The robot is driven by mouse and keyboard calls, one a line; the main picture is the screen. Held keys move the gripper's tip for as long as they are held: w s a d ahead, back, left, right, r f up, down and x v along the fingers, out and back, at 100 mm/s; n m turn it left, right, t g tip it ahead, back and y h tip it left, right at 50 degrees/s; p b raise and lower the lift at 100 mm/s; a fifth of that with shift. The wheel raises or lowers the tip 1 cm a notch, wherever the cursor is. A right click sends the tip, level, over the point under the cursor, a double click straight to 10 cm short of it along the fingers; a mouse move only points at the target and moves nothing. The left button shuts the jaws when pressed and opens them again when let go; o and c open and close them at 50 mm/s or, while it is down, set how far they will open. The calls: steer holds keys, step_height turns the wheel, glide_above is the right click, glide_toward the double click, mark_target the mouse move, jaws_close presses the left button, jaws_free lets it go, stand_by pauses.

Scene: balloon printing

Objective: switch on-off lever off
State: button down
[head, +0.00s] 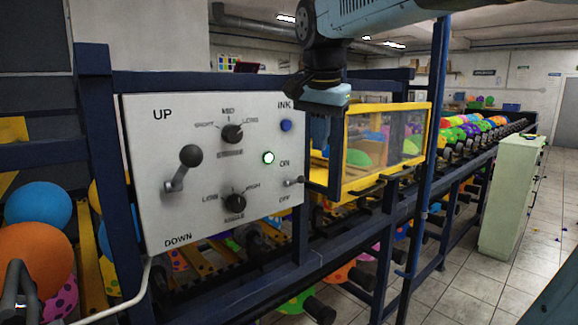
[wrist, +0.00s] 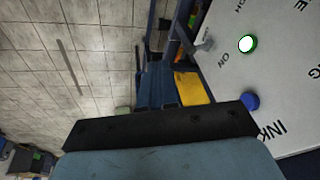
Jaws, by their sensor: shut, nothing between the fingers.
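The on-off lever (head: 293,182) is a small metal lever at the lower right of the white control panel (head: 150,130), between the ON and OFF labels. It sticks out to the right; its exact setting is hard to read. In the wrist view the lever (wrist: 204,45) shows at the panel's edge. A round green-rimmed light (head: 268,157) left of the ON label glows. My gripper (head: 325,100) is shut and empty, above and apart from the lever, near the panel's upper right corner. Its fingertips are hard to make out.
A blue button (head: 286,126), two black knobs (head: 232,134) and a large UP-DOWN lever (head: 184,165) are on the panel. A yellow-framed clear box (head: 385,145) stands right of it. Dark blue frame posts (head: 432,130) surround the machine. A pale green cabinet (head: 510,195) stands farther right.

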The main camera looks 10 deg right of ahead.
mark_target(300, 178)
steer(key=w+a+r+m+g, duration=0.1)
steer(key=w+a+r+m, duration=0.1)
steer(key=w+r+m, duration=0.2)
steer(key=w+r, duration=0.1)
steer(key=w, duration=0.2)
steer(key=shift+a+r, duration=0.15)
steer(key=shift+a, duration=0.2)
steer(key=f, duration=0.4)
steer(key=w+d+f, duration=0.1)
steer(key=f, duration=0.4)
steer(key=w+f, duration=0.1)
steer(key=f, duration=0.3)
steer(key=shift+w+d+f, duration=0.15)
steer(key=shift+w+f, duration=0.1)
steer(key=shift+f, duration=0.15)
